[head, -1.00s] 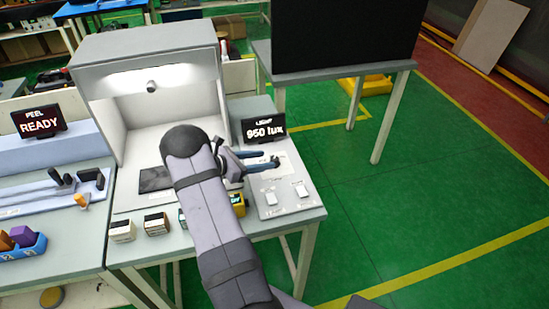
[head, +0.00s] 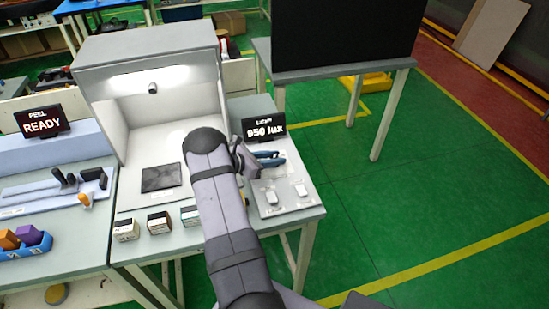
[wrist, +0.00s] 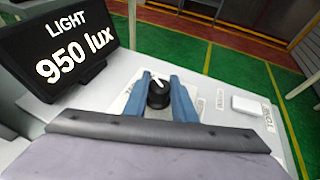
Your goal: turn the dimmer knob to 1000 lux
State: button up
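The dimmer knob (wrist: 158,96) is black with a white pointer mark and stands on the light-coloured panel. In the wrist view the pointer tips slightly to the left. My gripper (wrist: 160,88) has its two blue fingers on either side of the knob; I cannot tell whether they press on it or stand just apart. In the head view my gripper (head: 276,158) is over the panel, and the knob is mostly hidden. The light display (head: 264,128) reads 950 lux; it also shows large in the wrist view (wrist: 70,50).
The light booth (head: 146,60) is to the left, with small boxes (head: 159,222) along the table front. Green floor lies open to the right.

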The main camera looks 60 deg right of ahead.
jog(key=shift+f+b, duration=0.1)
jog(key=shift+b, duration=0.3)
jog(key=shift+c, duration=0.3)
jog(key=shift+d+m+b, duration=0.1)
jog(key=shift+m+b, duration=0.2)
jog(key=shift+b, duration=0.2)
jog(key=m+g+y+b, duration=0.1)
jog(key=b, duration=0.1)
jog(key=shift+f+g+b, duration=0.15)
jog(key=shift+g+b, duration=0.15)
jog(key=shift+m+g+y+b, duration=0.3)
jog(key=shift+m+g+b, duration=0.15)
jog(key=shift+b, duration=0.45)
jog(key=shift+r+m+b, duration=0.25)
jog(key=shift+r+b, duration=0.05)
jog(key=o, duration=1)
jog(key=shift+o, duration=0.2)
